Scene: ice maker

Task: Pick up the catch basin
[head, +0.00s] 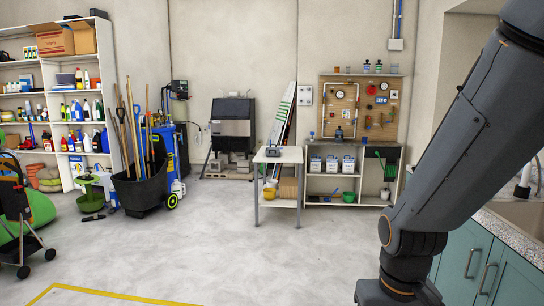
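I cannot make out with certainty which thing is the catch basin. The dark ice maker (233,120) stands against the back wall, raised on a stand with grey blocks under it. My arm comes down along the right side of the head view. Its lower end runs to the bottom edge, and my gripper's fingers are out of the picture.
A small white table (278,155) stands in front of the ice maker's right side. A workbench (325,178) with a pegboard is behind it. A black bin of tools (140,192) and shelves (48,120) are left. A teal cabinet (465,262) is right. The middle floor is clear.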

